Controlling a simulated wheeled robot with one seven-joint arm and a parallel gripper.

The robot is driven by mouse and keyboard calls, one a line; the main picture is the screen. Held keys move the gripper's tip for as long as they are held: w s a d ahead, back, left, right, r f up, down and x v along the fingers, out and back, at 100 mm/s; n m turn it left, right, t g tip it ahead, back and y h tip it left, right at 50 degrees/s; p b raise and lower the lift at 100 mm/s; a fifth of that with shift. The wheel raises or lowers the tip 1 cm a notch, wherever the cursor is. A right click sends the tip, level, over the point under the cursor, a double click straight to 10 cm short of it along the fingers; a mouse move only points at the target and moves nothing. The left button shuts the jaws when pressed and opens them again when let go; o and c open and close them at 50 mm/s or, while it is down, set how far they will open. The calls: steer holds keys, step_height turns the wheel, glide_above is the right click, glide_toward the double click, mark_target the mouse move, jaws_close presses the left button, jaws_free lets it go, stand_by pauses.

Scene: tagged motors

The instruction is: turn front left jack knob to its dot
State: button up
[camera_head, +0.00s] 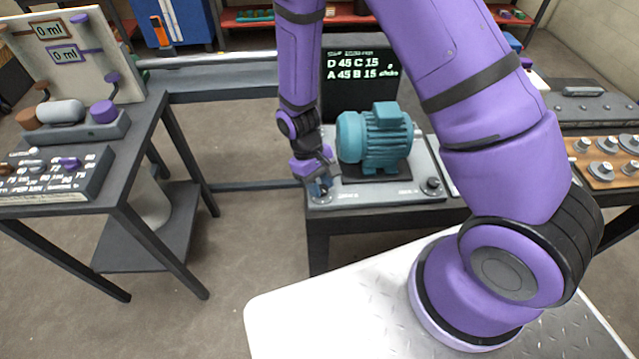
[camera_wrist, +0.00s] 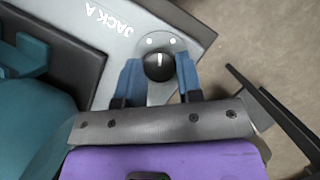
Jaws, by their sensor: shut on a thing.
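The front left jack knob (camera_wrist: 158,67) is round and black with a white pointer line, beside the label JACK A in the wrist view. The line points up in that view, between two pale dots (camera_wrist: 150,41) on the plate. My gripper (camera_wrist: 158,64) has a blue finger on each side of the knob and is shut on it. In the head view my gripper (camera_head: 320,186) is at the front left corner of the motor stand (camera_head: 375,194) and hides this knob. The teal motor (camera_head: 376,139) sits on the stand behind it.
A dark screen (camera_head: 360,68) behind the motor reads D 45 C 15, A 45 B 15. Another black knob (camera_head: 432,185) is at the stand's front right. A table with a control panel (camera_head: 60,175) stands left, and a board of knobs (camera_head: 605,160) is at right.

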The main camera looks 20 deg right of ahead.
steer(key=m+y, duration=0.1)
steer(key=m, duration=0.1)
steer(key=m+y, duration=0.1)
steer(key=m, duration=0.2)
steer(key=shift+w+d, duration=0.1)
steer(key=shift+d, duration=0.05)
steer(key=shift+m, duration=0.3)
stand_by(0.3)
steer(key=o, duration=0.9)
steer(key=v, duration=1)
steer(key=shift+w+r, duration=0.25)
steer(key=shift+r, duration=0.1)
